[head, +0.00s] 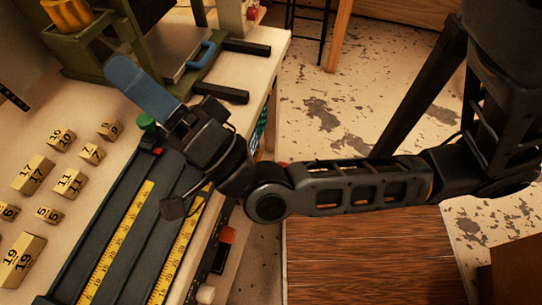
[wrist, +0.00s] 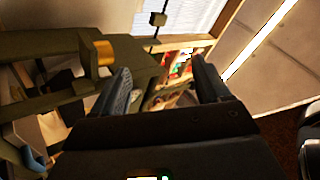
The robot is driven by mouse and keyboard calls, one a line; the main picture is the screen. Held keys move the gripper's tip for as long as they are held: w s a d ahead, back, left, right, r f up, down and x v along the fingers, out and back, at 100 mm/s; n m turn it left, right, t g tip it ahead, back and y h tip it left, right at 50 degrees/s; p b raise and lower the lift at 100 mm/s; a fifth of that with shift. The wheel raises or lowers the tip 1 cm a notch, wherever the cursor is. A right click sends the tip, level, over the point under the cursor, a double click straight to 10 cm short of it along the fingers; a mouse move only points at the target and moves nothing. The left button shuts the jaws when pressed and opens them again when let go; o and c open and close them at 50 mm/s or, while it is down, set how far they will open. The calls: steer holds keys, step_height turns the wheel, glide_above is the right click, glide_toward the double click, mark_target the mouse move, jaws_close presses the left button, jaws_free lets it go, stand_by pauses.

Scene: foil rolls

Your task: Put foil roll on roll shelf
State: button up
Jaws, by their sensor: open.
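A gold roll, likely the foil roll (head: 67,13), sits on an olive-green machine at the top left of the head view. It also shows in the wrist view (wrist: 104,53), to the left of my fingers and apart from them. My gripper (wrist: 160,68) is open and empty, raised above the near end of the machine. In the wrist view, a light wooden frame (wrist: 202,44) with small coloured items lies beyond the fingertips. I cannot tell whether it is the roll shelf.
The olive-green machine (head: 108,30) has a blue handle (head: 201,54). The pale bench holds several numbered wooden blocks (head: 33,174) and a dark rail with yellow rulers (head: 123,235). Bare stained floor (head: 345,100) lies right of the bench. A brown wooden surface (head: 365,260) is below my arm.

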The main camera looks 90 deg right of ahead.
steer(key=s+a+f+n+g+y, duration=0.2)
steer(key=s+f+n+g+y, duration=0.2)
steer(key=s+f+n, duration=0.3)
steer(key=s+a+f+n+g+y, duration=0.3)
steer(key=s+f+n+g+y, duration=0.2)
steer(key=n, duration=0.6)
step_height(320, 180, down, 2)
steer(key=s+y, duration=0.2)
steer(key=shift+s+a, duration=0.25)
steer(key=shift+s, duration=0.1)
steer(key=shift+d+f, duration=0.1)
